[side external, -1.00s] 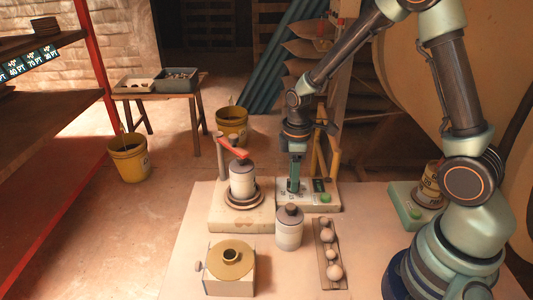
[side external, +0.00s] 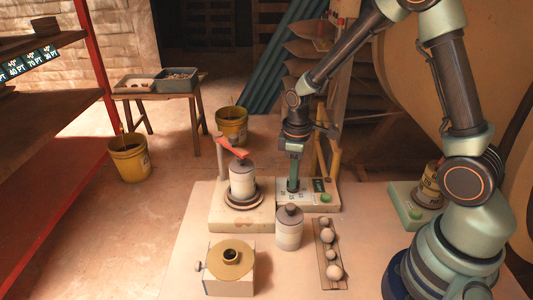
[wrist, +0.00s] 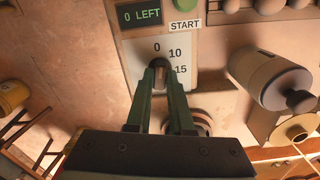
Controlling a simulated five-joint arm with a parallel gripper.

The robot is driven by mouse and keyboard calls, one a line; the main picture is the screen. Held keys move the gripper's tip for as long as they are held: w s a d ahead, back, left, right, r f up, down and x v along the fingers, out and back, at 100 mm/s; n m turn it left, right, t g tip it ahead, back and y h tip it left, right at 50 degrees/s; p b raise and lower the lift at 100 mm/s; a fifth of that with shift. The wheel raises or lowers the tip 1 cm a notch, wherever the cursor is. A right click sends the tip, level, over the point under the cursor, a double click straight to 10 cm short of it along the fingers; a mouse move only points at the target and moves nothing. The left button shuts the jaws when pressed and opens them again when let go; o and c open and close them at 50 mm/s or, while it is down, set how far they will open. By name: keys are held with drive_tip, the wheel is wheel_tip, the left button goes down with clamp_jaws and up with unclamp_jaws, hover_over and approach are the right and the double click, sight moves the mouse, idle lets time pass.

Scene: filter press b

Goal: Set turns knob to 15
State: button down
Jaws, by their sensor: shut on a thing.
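The control panel (side external: 318,204) is a pale box at the back of the work table. In the wrist view, its face (wrist: 135,75) carries the marks 0 (wrist: 157,47), 10 (wrist: 175,54) and 15 (wrist: 181,69) around the turns knob (wrist: 160,66). My gripper (wrist: 160,72) is shut on the knob, one green finger at each side. In the side view, my gripper (side external: 293,188) points straight down onto the panel and hides the knob. The fingers cover much of the knob, so I cannot tell which mark it points at.
A green button (side external: 325,198) is on the panel. A press with a red handle (side external: 232,148) stands left of it. A lidded jar (side external: 289,228) and a tray of balls (side external: 330,255) are in front.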

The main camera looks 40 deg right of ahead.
drive_tip(key=m, duration=0.4)
drive_tip(key=shift+m, duration=0.3)
drive_tip(key=m, duration=0.4)
drive_tip(key=shift+m, duration=0.3)
drive_tip(key=m, duration=0.4)
drive_tip(key=shift+m, duration=2)
drive_tip(key=c, duration=0.8)
unclamp_jaws()
drive_tip(key=shift+r, duration=0.1)
